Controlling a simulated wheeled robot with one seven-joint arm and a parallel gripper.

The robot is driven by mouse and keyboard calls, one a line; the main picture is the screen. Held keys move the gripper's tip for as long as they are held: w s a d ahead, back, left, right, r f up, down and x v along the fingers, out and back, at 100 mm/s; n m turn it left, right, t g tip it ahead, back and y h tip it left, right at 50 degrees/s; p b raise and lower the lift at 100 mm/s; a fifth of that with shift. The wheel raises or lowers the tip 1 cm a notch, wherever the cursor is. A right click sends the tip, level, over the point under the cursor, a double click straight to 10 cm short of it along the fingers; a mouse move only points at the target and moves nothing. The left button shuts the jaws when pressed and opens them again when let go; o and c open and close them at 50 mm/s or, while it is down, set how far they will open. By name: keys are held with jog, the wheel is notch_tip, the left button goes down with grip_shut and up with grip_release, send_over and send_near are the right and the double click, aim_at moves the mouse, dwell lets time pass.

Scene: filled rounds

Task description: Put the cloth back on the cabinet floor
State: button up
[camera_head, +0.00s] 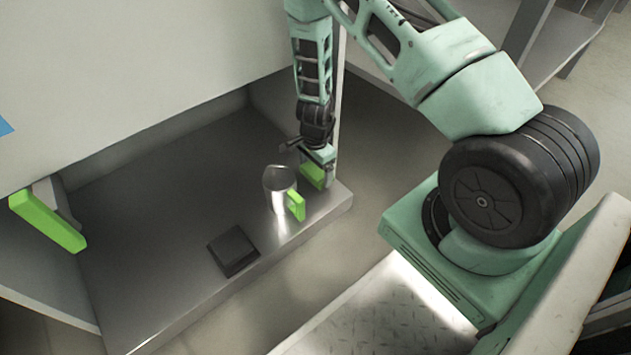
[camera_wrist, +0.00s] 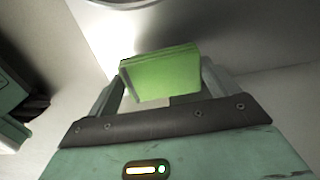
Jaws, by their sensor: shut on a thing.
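The cloth (camera_head: 311,175) is a green, folded, block-like piece. It also shows in the wrist view (camera_wrist: 163,74), with layered edges at its left side. My gripper (camera_head: 318,178) is shut on it, one finger on either side in the wrist view (camera_wrist: 165,88). The gripper points down near the right end of the cabinet floor (camera_head: 150,245), a dark metallic surface. I cannot tell whether the cloth touches the floor or hangs just above it.
A metal mug (camera_head: 279,186) with a green handle stands just left of the gripper. A dark flat square object (camera_head: 233,251) lies near the front edge. A green bar (camera_head: 48,221) is at the left. The floor's left and back are clear; the right wall is close to my gripper.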

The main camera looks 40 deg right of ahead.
aim_at(316, 171)
notch_tip(316, 171, down, 4)
jog(key=shift+r+b, duration=0.25)
jog(key=shift+b, duration=0.9)
jog(key=shift+r, duration=0.1)
